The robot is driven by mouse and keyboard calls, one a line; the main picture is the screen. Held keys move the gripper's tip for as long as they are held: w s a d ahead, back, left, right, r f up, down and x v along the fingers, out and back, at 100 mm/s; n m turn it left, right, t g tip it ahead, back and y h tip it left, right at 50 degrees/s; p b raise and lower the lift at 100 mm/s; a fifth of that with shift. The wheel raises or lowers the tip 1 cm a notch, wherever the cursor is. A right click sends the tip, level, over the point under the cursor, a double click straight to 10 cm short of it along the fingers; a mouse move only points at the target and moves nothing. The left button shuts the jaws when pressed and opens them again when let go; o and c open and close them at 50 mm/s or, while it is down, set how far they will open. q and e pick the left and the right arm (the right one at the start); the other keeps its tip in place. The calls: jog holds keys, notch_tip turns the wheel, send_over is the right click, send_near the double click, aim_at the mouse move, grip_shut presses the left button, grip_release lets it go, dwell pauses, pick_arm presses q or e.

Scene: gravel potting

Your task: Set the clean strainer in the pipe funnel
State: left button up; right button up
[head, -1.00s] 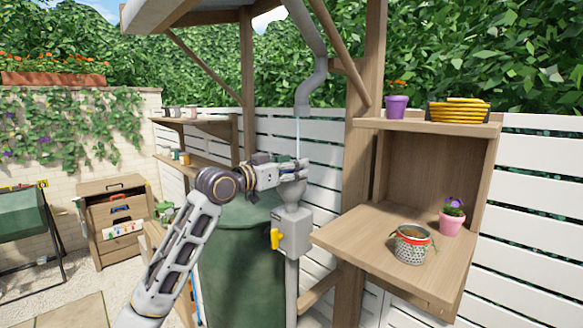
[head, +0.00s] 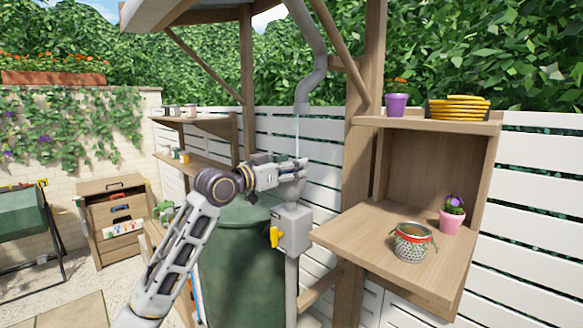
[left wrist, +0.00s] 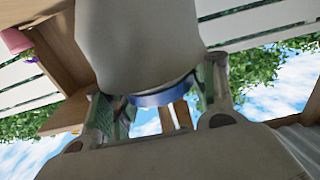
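My left gripper (head: 290,167) is at the top of the grey pipe funnel (head: 290,190), under the downpipe's outlet. In the left wrist view, a blue rim, which I take for the clean strainer's (left wrist: 163,95), shows at the funnel's mouth (left wrist: 140,45). The gripper's fingers (left wrist: 163,100) flank the blue rim and appear to touch both its ends. The strainer's body is hidden, so I cannot tell how deep it sits. Another strainer, red-rimmed mesh with brown debris and leaves (head: 412,243), stands on the wooden shelf at right. My right gripper is not in view.
A thin water stream falls from the downpipe (head: 305,90) beside my gripper. A grey box with a yellow lever (head: 275,237) sits below the funnel, beside the green barrel (head: 240,265). The wooden shelf (head: 365,235) also holds a pink flowerpot (head: 451,220).

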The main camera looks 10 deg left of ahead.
pick_arm(q)
jog(key=shift+d+f, duration=0.25)
jog(key=shift+f, duration=0.5)
jog(key=shift+r, duration=0.45)
jog(key=shift+s+a+r, duration=0.1)
jog(key=shift+s+a, duration=0.05)
jog(key=shift+a, duration=0.1)
jog(key=b+v, duration=0.2)
jog(key=v, duration=0.9)
jog(key=shift+s+a+r, duration=0.25)
jog(key=shift+s+r, duration=0.05)
jog(key=shift+r, duration=0.2)
